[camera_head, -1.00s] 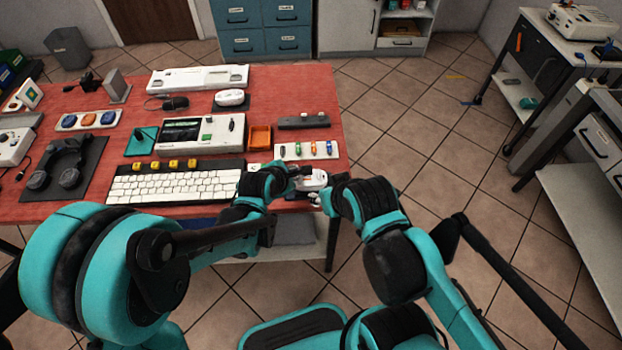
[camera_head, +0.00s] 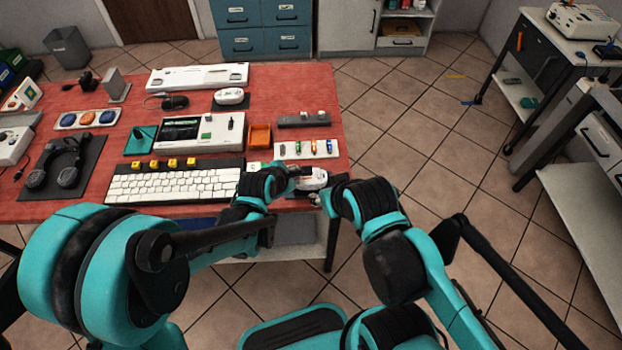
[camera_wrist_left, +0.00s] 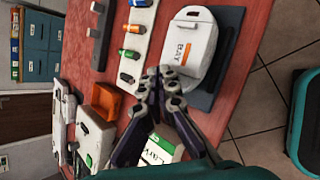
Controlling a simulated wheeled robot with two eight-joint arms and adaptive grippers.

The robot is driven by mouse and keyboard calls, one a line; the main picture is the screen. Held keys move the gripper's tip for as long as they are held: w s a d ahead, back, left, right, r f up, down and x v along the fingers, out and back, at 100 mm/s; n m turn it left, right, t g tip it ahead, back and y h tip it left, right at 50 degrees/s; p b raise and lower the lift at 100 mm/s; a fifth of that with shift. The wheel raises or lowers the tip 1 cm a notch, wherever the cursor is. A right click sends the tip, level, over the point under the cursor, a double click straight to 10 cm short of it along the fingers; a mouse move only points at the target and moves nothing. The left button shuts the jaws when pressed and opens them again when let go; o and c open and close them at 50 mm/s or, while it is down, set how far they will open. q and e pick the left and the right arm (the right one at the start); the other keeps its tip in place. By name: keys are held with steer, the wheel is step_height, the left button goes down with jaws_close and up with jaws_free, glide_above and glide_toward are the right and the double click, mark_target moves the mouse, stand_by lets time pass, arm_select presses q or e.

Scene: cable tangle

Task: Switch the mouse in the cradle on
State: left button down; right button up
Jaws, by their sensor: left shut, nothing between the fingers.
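A white mouse-like body with a printed label and a small orange switch sits in a dark grey cradle (camera_wrist_left: 226,30) at the table's front right corner. The body (camera_wrist_left: 190,45) fills the upper middle of the left wrist view, and part of it (camera_head: 313,180) shows in the head view between my grippers. My left gripper (camera_head: 296,171) is shut and empty. In the left wrist view its fingertips (camera_wrist_left: 160,74) appear just beside the near edge of the body, close to the orange switch; contact cannot be told. My right gripper (camera_head: 318,196) is at the right side of the cradle, its fingers mostly hidden.
A white strip with several coloured batteries (camera_head: 309,149) lies just behind the cradle. An orange tray (camera_head: 259,136) and a white keyboard (camera_head: 172,186) are to the left. Another white mouse (camera_head: 231,96) sits farther back. Open floor lies right of the table edge.

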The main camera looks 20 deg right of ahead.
arm_select(q)
steer(key=shift+f+b, duration=0.45)
steer(key=shift+f, duration=0.05)
stand_by(0.6)
steer(key=shift+r, duration=0.2)
steer(key=shift+r+p, duration=0.7)
steer(key=shift+r, duration=0.05)
step_height(320, 180, up, 6)
steer(key=p, duration=0.4)
steer(key=shift+a, duration=0.1)
stand_by(0.3)
